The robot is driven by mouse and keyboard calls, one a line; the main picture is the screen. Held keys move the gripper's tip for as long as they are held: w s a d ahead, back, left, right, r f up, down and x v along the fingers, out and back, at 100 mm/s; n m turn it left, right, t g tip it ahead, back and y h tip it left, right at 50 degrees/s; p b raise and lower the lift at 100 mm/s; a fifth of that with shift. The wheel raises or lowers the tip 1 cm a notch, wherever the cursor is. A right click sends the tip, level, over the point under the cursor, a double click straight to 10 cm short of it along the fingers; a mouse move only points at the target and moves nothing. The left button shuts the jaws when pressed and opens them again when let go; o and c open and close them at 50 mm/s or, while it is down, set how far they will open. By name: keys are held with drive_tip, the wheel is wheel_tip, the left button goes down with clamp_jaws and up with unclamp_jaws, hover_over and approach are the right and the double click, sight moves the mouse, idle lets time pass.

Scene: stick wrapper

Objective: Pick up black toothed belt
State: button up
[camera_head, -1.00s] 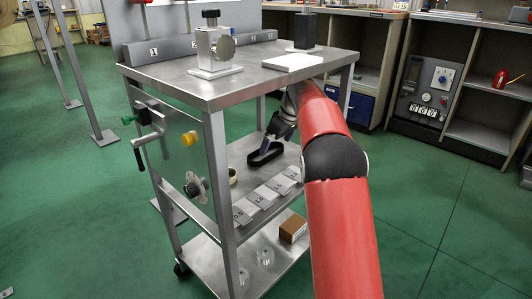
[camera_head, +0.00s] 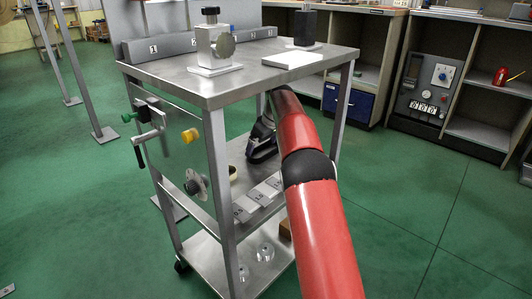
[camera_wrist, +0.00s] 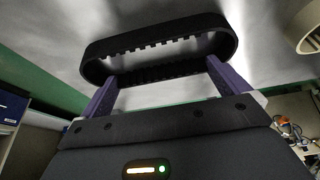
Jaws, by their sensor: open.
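The black toothed belt (camera_wrist: 160,47) is an oblong loop with teeth on its inside, across the upper middle of the wrist view. In the head view the belt (camera_head: 262,155) shows as a dark shape on the cart's middle shelf, mostly hidden by my gripper (camera_head: 264,138). In the wrist view my gripper (camera_wrist: 163,72) is open, its two purple fingers spread apart and pointing at the belt. The fingertips overlap the belt's near edge in the picture, one towards each end. I cannot tell whether they touch it. Nothing is visibly held.
The metal cart's top (camera_head: 185,84) overhangs the shelf, and its leg (camera_head: 222,190) stands at the front.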

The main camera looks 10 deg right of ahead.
drive_tip(key=c, duration=0.7)
drive_tip(key=shift+r, duration=0.1)
